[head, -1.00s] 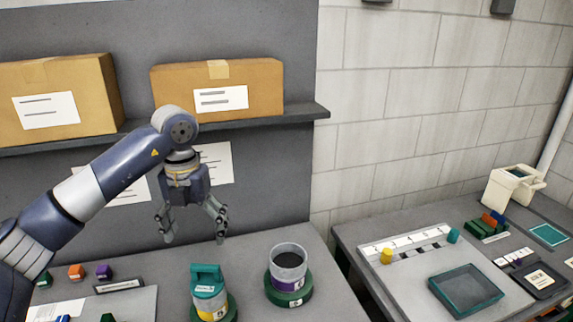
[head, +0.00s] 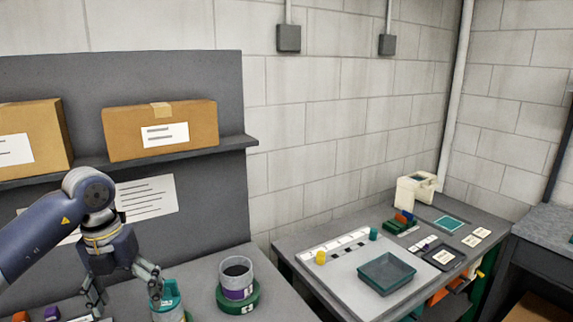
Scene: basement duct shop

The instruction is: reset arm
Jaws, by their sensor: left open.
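My left arm comes in from the left of the head view. Its gripper (head: 125,296) points down above the left bench, with its fingers spread and nothing visible between them. The right finger overlaps a teal-topped container (head: 167,296) in the picture; whether they touch cannot be told. A grey cup with a purple band (head: 237,275) stands on a green round base (head: 239,301) to the right of the gripper. My right gripper is not in view.
Two cardboard boxes (head: 160,130) sit on the shelf (head: 232,144) behind my arm. A gap separates the benches.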

